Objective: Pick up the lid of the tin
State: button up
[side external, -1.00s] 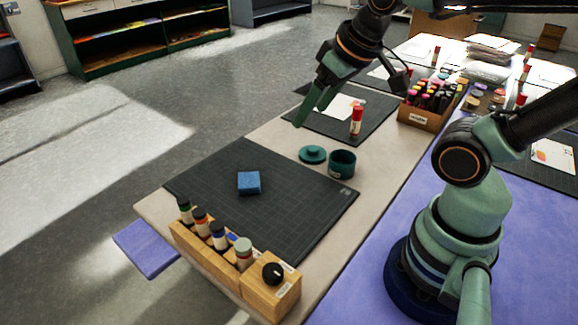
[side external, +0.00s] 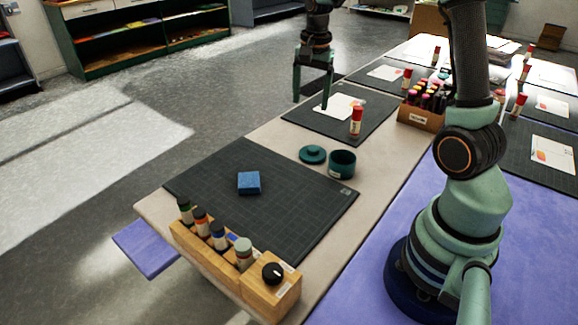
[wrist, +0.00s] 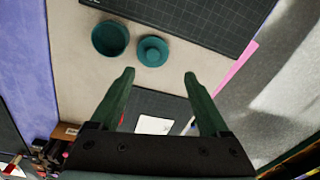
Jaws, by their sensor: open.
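The tin's lid (side external: 313,154) is a round teal disc with a knob on top. It lies flat on the pale table just left of the open teal tin (side external: 342,164). In the wrist view the lid (wrist: 152,51) is to the right of the tin (wrist: 110,39), beyond my fingertips. My gripper (side external: 311,100) is open and empty, pointing down above the far dark mat, behind the lid and apart from it. Its two green fingers (wrist: 159,75) are spread wide in the wrist view.
A red-capped glue stick (side external: 356,122) stands on the far mat (side external: 312,122) by a white paper. A blue block (side external: 249,182) lies on the near mat (side external: 290,215). A wooden rack (side external: 262,290) holds paint bottles. A box of markers (side external: 420,118) stands behind.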

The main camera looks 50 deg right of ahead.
jog(key=d+f+m+g, duration=0.1)
jog(key=d+f+m, duration=0.2)
jog(key=d+f, duration=0.1)
send_over(313, 148)
jog(key=f, duration=0.6)
jog(key=shift+d+f, duration=0.25)
jog(key=shift+f, duration=0.15)
jog(key=shift+a+f, duration=0.2)
jog(key=shift+f, duration=2.5)
jog(key=shift+c, duration=0.3)
grip_shut()
